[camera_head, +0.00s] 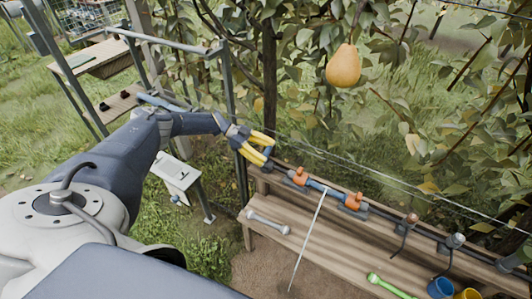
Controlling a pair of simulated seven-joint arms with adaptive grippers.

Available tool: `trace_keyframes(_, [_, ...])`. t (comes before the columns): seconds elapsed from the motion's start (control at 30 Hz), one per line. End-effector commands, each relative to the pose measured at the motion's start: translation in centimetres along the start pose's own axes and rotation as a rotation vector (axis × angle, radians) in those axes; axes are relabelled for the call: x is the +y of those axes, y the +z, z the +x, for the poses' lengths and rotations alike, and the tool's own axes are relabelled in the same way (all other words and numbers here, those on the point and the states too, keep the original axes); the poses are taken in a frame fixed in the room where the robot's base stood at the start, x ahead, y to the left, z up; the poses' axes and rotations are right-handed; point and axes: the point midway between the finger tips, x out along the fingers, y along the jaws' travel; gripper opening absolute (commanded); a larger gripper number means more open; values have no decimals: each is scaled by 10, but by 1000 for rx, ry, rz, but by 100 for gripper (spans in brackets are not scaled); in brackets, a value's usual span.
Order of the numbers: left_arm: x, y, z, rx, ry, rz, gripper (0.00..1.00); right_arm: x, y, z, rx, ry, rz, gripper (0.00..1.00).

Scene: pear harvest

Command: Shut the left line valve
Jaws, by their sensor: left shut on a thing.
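A dark irrigation line (381,212) runs along the back of a wooden bench. Two orange-handled valves sit on it: the left one (298,176) and another (354,201) to its right, with a blue fitting (324,188) between them. My left gripper (263,148), with yellow fingers, is at the line's left end, left of the left orange handle and apart from it. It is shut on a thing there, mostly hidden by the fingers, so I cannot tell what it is. My right gripper is not in view.
The wooden bench (325,238) holds a grey double-ended tool (269,222), a thin white rod (308,239), a green tool (390,286) and a blue cup (440,288). A pear (344,66) hangs above among leaves. A metal post (234,110) stands close to my left gripper.

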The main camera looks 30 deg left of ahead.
Motion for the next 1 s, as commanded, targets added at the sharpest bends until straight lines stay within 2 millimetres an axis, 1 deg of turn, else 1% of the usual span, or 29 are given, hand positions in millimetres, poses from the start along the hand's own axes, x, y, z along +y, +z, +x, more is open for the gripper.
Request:
trace_keyframes(0.5, [0, -1, 2, 2, 130, 54, 40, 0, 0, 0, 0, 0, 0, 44])
trace_keyframes(1.0, [0, -1, 2, 3, 170, 72, 40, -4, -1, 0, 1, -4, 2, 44])
